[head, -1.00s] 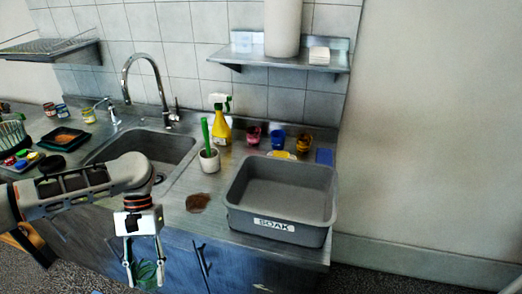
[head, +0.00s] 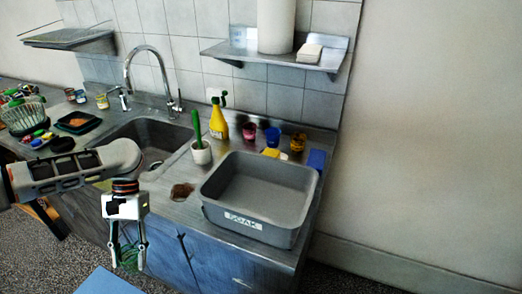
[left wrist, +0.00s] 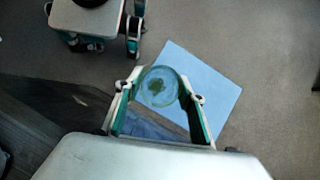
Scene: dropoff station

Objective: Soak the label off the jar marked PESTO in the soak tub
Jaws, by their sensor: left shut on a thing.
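The grey soak tub (head: 282,234), marked SOAK on its front, stands on the right end of the counter. It looks empty from here. My left gripper (head: 128,262) points down in front of the counter, lower than the worktop and left of the tub. It is shut on a greenish clear glass jar, seen between the fingers in the left wrist view (left wrist: 158,86). A dark green patch shows in the jar's round outline. No lettering can be read on it, so I cannot tell whether it is marked PESTO. My right gripper is not seen.
The sink (head: 155,140) is further left. A blue square (head: 105,282) lies on the floor.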

